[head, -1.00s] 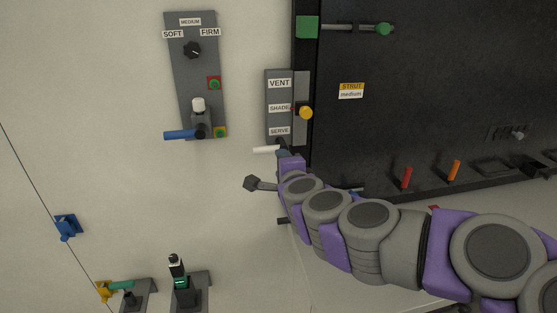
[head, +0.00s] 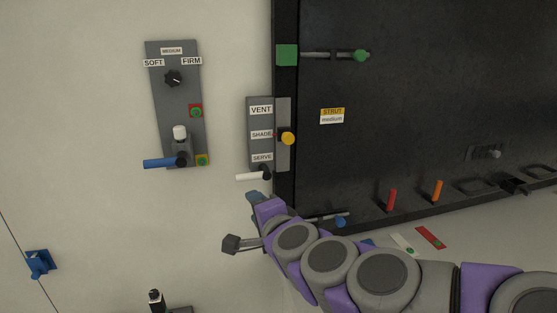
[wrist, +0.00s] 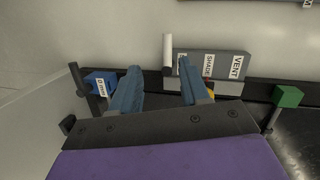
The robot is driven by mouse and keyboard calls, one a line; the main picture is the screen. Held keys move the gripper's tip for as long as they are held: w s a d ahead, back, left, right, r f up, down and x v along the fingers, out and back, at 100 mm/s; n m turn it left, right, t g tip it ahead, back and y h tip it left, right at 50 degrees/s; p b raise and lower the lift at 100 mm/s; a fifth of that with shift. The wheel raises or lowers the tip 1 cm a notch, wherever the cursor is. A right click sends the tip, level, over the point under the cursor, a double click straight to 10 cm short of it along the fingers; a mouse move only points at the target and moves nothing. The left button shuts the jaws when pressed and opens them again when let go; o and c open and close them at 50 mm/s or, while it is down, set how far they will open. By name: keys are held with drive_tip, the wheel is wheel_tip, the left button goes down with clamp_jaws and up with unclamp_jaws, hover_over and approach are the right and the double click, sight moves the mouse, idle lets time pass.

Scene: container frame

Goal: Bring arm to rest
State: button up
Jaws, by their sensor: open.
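My gripper (head: 254,198) is near the wall panel, just below the white lever (head: 252,176) of the VENT/SHADE/SERVE panel (head: 260,120). My arm reaches in from the lower right, bent, with grey joints and purple links. In the wrist view my gripper (wrist: 160,78) has its two blue fingers apart. No object is held between them. The white lever (wrist: 167,52) and the panel (wrist: 215,65) lie beyond the fingertips; contact with the lever cannot be made out.
A SOFT/FIRM panel (head: 178,130) with a blue lever (head: 160,163) is on the wall to the left. A dark board (head: 410,90) with a green latch (head: 287,55), red peg (head: 391,200) and orange peg (head: 437,190) fills the right.

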drive_tip(key=s+d+f+n+g+b, duration=0.2)
drive_tip(key=s+f+n+g+b, duration=0.25)
drive_tip(key=s+f, duration=0.55)
drive_tip(key=s+d+f+n+g+b, duration=0.25)
drive_tip(key=s+f+n+g, duration=0.45)
drive_tip(key=f, duration=0.5)
drive_tip(key=s+d+f+g+h+b, duration=0.2)
drive_tip(key=s+d+f+h, duration=0.1)
drive_tip(key=s+d+f, duration=0.2)
drive_tip(key=s+d+f+g+h+b, duration=0.2)
drive_tip(key=s+d+f, duration=0.3)
drive_tip(key=s+d, duration=0.5)
drive_tip(key=s+h+b, duration=0.1)
drive_tip(key=s, duration=0.2)
drive_tip(key=shift+f+h+b, duration=0.25)
drive_tip(key=shift+h+b, duration=0.05)
drive_tip(key=shift+h, duration=0.1)
